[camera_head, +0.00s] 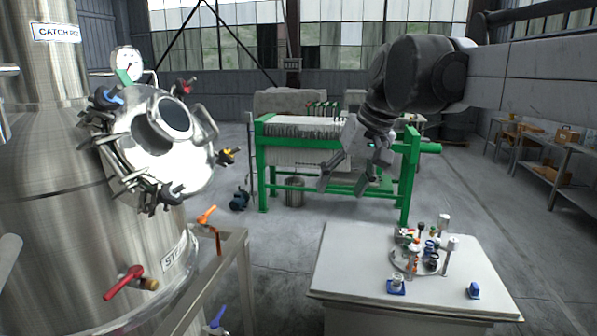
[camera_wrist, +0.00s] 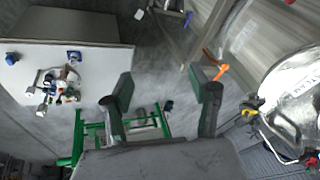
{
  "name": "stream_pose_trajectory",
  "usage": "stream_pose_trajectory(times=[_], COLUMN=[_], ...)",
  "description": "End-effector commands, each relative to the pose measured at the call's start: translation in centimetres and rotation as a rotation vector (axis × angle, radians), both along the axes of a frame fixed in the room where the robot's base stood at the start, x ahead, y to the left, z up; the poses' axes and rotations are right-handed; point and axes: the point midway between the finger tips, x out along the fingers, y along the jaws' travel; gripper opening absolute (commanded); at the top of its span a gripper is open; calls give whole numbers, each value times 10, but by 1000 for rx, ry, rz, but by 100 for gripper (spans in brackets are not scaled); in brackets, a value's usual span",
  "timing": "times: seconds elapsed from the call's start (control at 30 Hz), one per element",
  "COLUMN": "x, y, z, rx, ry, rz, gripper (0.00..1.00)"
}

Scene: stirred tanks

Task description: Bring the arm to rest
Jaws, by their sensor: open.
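My gripper (camera_head: 343,185) hangs from my arm right of centre in the head view, fingers pointing down and left. It is open and empty, in the air above the floor, with the green-framed press behind it. In the wrist view its two dark fingers (camera_wrist: 163,86) stand wide apart with only floor and distant equipment between them. It touches nothing that I can see. My arm reaches in from the right edge of the head view.
A white table (camera_head: 350,275) at front right bears a round tray of small parts and two blue items. The green press (camera_head: 262,165) stands behind. Shelves (camera_head: 545,165) line the right.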

Motion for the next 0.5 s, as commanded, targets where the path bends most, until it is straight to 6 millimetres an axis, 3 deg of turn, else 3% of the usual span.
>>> stream_pose_trajectory(times=[0.03,0.27,0.5], x=[-16,-74,-135], y=[-8,-41,-72], z=[-13,-64,-129], rx=[-11,-63,-118], ry=[-15,-90,-172], rz=[-18,-94,-168], gripper=[56,56,56])
